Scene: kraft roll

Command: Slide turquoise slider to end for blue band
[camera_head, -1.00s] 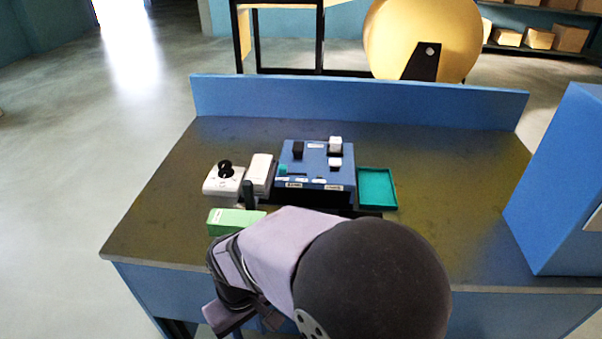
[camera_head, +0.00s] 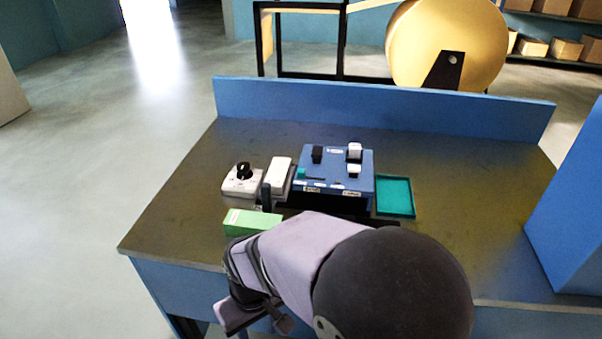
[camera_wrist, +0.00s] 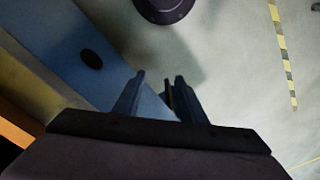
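The turquoise slider (camera_head: 301,174) is a small block on the top of a blue control box (camera_head: 338,158). It sits near the left end of a dark slot running to the right. My gripper (camera_wrist: 155,80) shows in the wrist view with its two dark fingers apart and nothing between them. It is over the floor in front of the desk, away from the slider. In the head view my arm covers the desk's front middle, and the fingers are not clear. The small labels on the box cannot be read.
A black knob (camera_head: 317,153) and white caps (camera_head: 354,171) stand on the box. Left of it are a white dial unit (camera_head: 242,183), a dark upright post (camera_head: 266,197) and a green block (camera_head: 252,221). A teal tray (camera_head: 395,197) lies right. The desk's far strip is clear.

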